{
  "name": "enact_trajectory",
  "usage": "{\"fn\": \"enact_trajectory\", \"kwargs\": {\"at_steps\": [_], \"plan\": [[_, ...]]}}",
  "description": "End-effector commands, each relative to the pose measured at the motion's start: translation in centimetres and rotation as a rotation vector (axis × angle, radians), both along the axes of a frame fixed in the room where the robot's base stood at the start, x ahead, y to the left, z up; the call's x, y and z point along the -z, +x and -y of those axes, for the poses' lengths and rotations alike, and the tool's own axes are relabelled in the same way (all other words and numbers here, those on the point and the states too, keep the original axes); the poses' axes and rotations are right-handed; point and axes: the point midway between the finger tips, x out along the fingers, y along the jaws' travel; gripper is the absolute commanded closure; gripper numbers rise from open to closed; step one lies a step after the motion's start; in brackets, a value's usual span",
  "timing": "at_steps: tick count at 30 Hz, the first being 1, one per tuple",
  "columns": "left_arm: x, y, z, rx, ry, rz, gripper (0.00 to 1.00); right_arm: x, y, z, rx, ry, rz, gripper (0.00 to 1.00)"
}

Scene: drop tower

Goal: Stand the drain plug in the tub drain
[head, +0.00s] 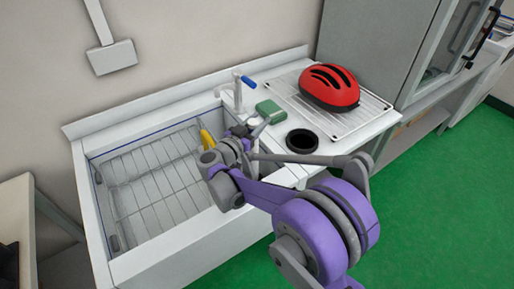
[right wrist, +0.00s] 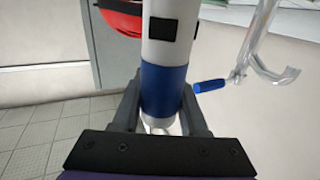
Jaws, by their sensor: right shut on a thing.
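The drain plug (right wrist: 165,88) looks like a white tube with a blue band and black patches. In the right wrist view it stands lengthwise between the fingers of my right gripper (right wrist: 160,115), which is shut on it at the blue band. In the head view my right gripper (head: 243,131) is over the right end of the tub (head: 175,247), and the arm hides most of the plug. The tub drain is not visible; a wire rack (head: 150,180) covers much of the tub floor. My left gripper is not in view.
A tap with a blue handle (head: 249,82) rises behind the gripper and shows in the right wrist view (right wrist: 210,86). A green sponge (head: 270,111), a black ring (head: 302,141) and a red helmet (head: 330,88) are on the right counter. A yellow item (head: 207,138) is beside the gripper.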

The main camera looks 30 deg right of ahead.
Motion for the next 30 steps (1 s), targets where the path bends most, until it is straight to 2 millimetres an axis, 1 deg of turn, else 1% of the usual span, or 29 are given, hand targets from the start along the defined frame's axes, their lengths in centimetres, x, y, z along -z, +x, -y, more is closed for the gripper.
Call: {"fn": "enact_trajectory", "kwargs": {"at_steps": [1,8,12,14,21,30], "plan": [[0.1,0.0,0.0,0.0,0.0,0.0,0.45,0.7,0.0,0.0,0.0,-0.001,0.0,1.0],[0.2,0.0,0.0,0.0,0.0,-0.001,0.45,2.5,0.0,0.0,0.0,-0.001,0.0,1.0],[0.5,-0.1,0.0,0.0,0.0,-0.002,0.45,4.5,0.0,0.0,0.0,-0.001,0.0,1.0],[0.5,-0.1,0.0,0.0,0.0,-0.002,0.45,5.1,0.0,0.0,0.0,-0.001,0.0,1.0],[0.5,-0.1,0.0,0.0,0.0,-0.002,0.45,5.2,0.0,0.0,0.0,-0.001,0.0,1.0],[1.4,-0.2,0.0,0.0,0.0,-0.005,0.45,6.1,0.0,0.0,0.0,-0.001,0.0,1.0]]}}
